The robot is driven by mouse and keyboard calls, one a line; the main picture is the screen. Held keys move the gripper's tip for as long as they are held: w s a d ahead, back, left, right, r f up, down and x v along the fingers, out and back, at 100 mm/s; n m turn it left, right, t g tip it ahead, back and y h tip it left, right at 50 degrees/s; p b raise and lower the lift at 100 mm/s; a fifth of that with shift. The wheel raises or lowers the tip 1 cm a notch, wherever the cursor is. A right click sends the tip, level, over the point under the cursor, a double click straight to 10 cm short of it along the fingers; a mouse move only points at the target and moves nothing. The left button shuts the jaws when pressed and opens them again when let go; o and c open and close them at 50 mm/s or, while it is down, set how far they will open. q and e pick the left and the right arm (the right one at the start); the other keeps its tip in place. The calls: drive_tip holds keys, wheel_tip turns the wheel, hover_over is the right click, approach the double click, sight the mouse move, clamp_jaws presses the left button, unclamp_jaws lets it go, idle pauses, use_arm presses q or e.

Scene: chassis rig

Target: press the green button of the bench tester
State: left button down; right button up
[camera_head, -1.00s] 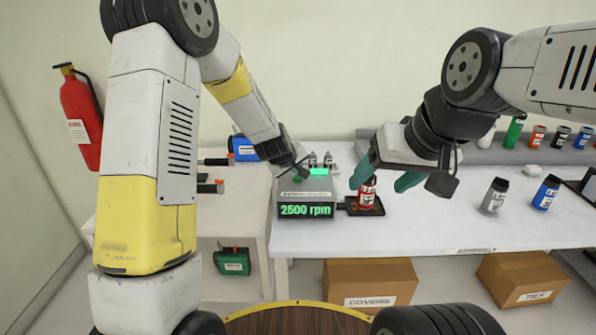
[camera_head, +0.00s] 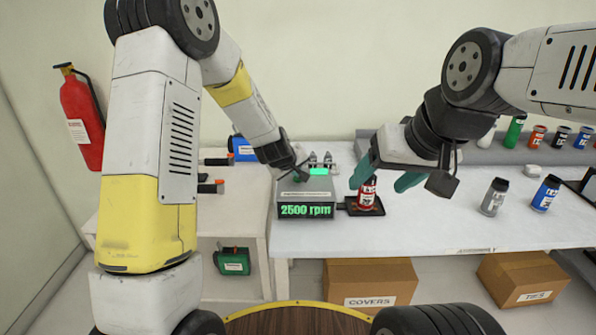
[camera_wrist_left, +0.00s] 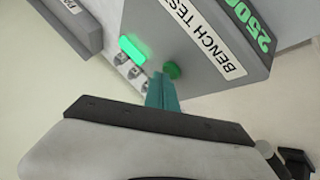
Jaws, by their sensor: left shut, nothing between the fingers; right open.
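The grey bench tester (camera_head: 290,211) stands on the white bench, its display reading 2500 rpm in green. My left gripper (camera_head: 300,178) is over the tester's top. In the left wrist view its teal fingers (camera_wrist_left: 161,85) are shut and empty, with their tips right beside the button; I cannot tell whether they touch it. My right gripper (camera_head: 387,179) is open, above and beside the red canister (camera_head: 366,193).
The red canister stands on a small black tray (camera_head: 375,211) beside the tester. Small metal fittings (camera_wrist_left: 128,65) sit next to the lit strip. A grey can (camera_head: 494,197) and a blue can (camera_head: 546,193) stand farther right. The bench between tray and cans is clear.

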sight(297, 179)
use_arm(q)
drive_tip(key=shift+f, duration=0.15)
idle(0.3)
drive_tip(key=shift+r, duration=0.6)
drive_tip(key=shift+r, duration=3)
drive_tip(key=s+a+r+m+g, duration=0.1)
drive_tip(key=s+a+r, duration=0.25)
drive_tip(key=s, duration=0.45)
drive_tip(key=s+a+r+m, duration=0.2)
drive_tip(key=s+a+r, duration=0.1)
drive_tip(key=s+r, duration=0.3)
drive_tip(key=s+a+r+m+g, duration=0.1)
drive_tip(key=s+a+r, duration=0.25)
drive_tip(key=s, duration=0.55)
drive_tip(key=s+a+m, duration=0.2)
drive_tip(key=s+a, duration=0.1)
drive_tip(key=s, duration=0.8)
drive_tip(key=shift+a, duration=0.3)
